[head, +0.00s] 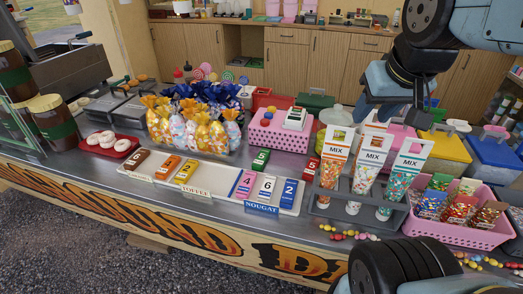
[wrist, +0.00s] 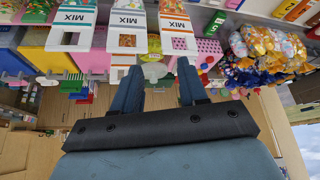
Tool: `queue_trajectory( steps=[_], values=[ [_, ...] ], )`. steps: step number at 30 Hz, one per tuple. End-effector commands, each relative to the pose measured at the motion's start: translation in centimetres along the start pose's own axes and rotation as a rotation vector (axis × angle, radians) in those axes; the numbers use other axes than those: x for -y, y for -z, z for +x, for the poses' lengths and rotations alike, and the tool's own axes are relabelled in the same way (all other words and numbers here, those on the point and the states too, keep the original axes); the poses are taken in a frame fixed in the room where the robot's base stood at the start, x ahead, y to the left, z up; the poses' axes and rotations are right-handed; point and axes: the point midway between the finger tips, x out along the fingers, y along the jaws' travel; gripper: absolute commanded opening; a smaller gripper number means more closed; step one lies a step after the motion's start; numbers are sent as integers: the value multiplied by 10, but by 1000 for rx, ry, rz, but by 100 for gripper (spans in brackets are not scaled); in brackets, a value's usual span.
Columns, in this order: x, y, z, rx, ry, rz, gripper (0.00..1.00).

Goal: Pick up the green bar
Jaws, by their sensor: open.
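The green bar (head: 261,161) lies on the counter in the head view, behind the white nougat tray (head: 289,209) and in front of the pink basket. It is small, with a pale number on its top. My gripper (head: 390,112) is up at the right, above the mix bags and well apart from the green bar. In the wrist view my gripper (wrist: 160,78) shows two dark fingers spread apart with nothing held between them.
A red bar (head: 311,169) lies to the right of the green bar. A grey rack (head: 345,212) with tall mix bags stands between there and my gripper's side. The pink basket (head: 262,140) and wrapped sweet bags (head: 186,134) stand behind and left.

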Motion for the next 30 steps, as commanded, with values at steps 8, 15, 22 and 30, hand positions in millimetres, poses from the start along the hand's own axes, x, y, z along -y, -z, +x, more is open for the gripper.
queue_trajectory(
  steps=[8, 15, 22, 30],
  values=[
    [1, 4, 3, 8, -2, 8, 59],
    [17, 33, 33, 60, -31, 84, 68],
    [45, 66, 78, 100, -78, 176, 68],
    [96, 93, 139, 118, -132, 263, 68]
  ],
)
